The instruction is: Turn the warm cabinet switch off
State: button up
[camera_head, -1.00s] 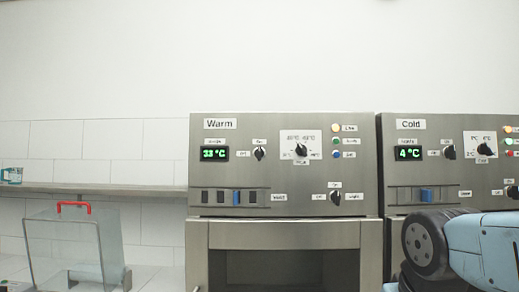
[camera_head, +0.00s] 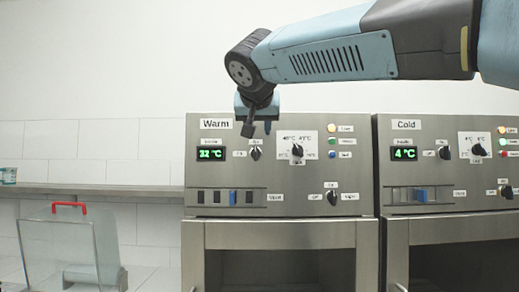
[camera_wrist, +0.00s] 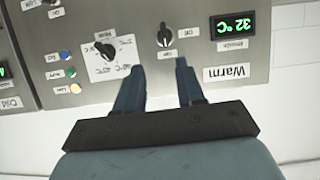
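The same switch shows upside down in the wrist view (camera_wrist: 165,36). My gripper (camera_head: 258,129) hangs just above it at the panel's top edge. In the wrist view my gripper's blue fingers (camera_wrist: 158,68) are apart with nothing between them; the switch lies beyond their tips, not touched.
A temperature dial (camera_head: 297,151), coloured lights (camera_head: 332,142) and a lower knob (camera_head: 333,197) sit close by on the panel. The cold cabinet (camera_head: 395,285) adjoins at the right. A clear box with a red handle (camera_head: 69,206) stands left, below a shelf (camera_head: 90,188).

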aim_at(255, 148)
jog(key=x, duration=0.9)
jog(key=r+x, duration=0.1)
jog(key=x, duration=0.3)
jog(key=shift+w+a, duration=0.4)
jog(key=shift+w, duration=0.1)
